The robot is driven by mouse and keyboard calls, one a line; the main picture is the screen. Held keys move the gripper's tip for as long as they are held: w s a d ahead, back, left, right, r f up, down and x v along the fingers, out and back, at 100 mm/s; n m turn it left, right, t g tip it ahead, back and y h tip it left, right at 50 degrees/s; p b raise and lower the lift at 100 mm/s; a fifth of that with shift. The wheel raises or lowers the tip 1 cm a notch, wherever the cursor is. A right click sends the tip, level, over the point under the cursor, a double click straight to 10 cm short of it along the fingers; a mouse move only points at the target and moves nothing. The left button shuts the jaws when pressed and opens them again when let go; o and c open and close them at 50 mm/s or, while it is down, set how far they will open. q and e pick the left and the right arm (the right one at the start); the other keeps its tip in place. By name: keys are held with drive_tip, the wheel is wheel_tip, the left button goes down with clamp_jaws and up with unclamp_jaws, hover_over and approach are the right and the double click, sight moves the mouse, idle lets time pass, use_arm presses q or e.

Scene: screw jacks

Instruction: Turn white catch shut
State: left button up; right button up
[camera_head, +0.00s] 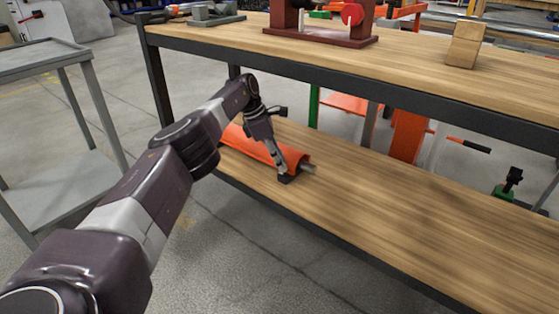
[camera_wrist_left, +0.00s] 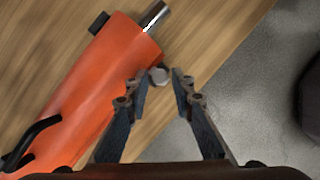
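An orange cylindrical jack body (camera_head: 262,146) lies on its side on the lower wooden shelf. It fills the left of the left wrist view (camera_wrist_left: 95,85), with a shiny metal rod (camera_wrist_left: 155,16) at its far end. A small pale grey-white knob (camera_wrist_left: 158,75) sticks out at its side and looks like the white catch. My left gripper (camera_head: 285,177) is at the near end of the jack. In the wrist view its fingertips (camera_wrist_left: 159,76) stand apart, one on either side of the knob, with small gaps showing. The right gripper is not in view.
The upper tabletop (camera_head: 330,58) hangs over the lower shelf (camera_head: 380,210) and holds a dark red frame (camera_head: 320,35) and a wooden block (camera_head: 465,45). A grey cart (camera_head: 40,60) stands at left. The shelf right of the jack is clear.

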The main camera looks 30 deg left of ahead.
use_arm(q)
drive_tip(key=shift+r, duration=0.1)
drive_tip(key=shift+s+a+r, duration=0.1)
drive_tip(key=shift+a+r, duration=0.05)
drive_tip(key=shift+r, duration=0.1)
drive_tip(key=s+a, duration=0.7)
drive_tip(key=a, duration=0.2)
drive_tip(key=shift+s+a+r, duration=0.15)
drive_tip(key=shift+s, duration=0.2)
